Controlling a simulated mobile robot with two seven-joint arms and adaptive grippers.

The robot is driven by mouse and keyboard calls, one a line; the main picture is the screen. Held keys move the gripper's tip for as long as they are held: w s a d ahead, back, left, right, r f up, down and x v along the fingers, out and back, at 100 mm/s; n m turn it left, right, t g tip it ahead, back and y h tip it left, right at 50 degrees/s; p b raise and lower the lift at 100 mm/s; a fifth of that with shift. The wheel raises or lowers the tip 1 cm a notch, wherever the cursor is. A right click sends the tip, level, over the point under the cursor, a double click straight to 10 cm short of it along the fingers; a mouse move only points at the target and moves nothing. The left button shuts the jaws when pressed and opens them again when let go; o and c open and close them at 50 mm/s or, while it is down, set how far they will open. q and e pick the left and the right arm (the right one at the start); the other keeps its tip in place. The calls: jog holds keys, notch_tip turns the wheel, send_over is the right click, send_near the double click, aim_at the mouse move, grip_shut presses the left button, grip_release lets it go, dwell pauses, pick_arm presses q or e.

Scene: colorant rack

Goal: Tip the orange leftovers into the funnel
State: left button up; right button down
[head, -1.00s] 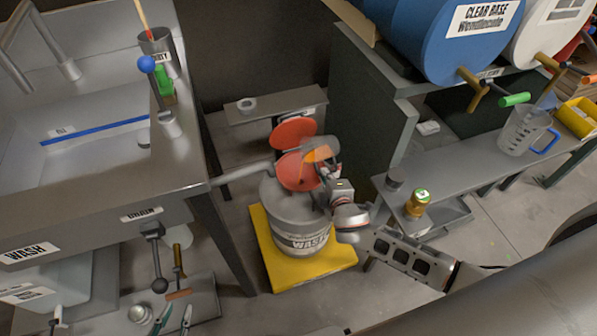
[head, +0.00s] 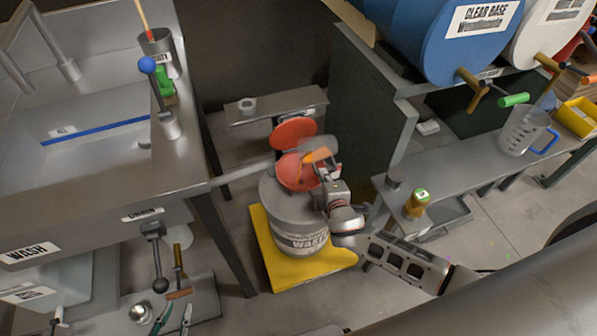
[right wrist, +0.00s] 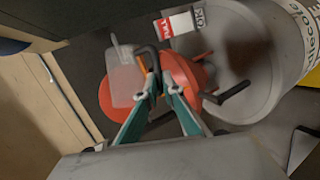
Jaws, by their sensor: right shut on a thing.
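The red funnel (head: 292,174) sits on top of the grey waste drum (head: 292,217), its red lid (head: 294,128) raised behind it. My right gripper (head: 330,178) is shut on the handle of a small clear cup (head: 326,145). The cup holds orange leftovers (head: 316,155) and is tipped over the funnel, with its mouth towards the left. In the right wrist view the cup (right wrist: 124,82) and its dark handle show at the fingertips (right wrist: 158,88), in front of the red funnel (right wrist: 182,78). I cannot tell whether any orange is flowing out. My left gripper is not in view.
The drum stands on a yellow base (head: 290,270). A steel sink (head: 90,165) is on the left. A bench on the right bears a jug (head: 522,130) and a small amber bottle (head: 416,203). A blue barrel (head: 440,35) lies above.

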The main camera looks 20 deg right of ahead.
jog(key=shift+a+r+n+t+h, duration=0.2)
jog(key=shift+n+t+h, duration=0.1)
jog(key=shift+n+h, duration=0.25)
dwell(1.4)
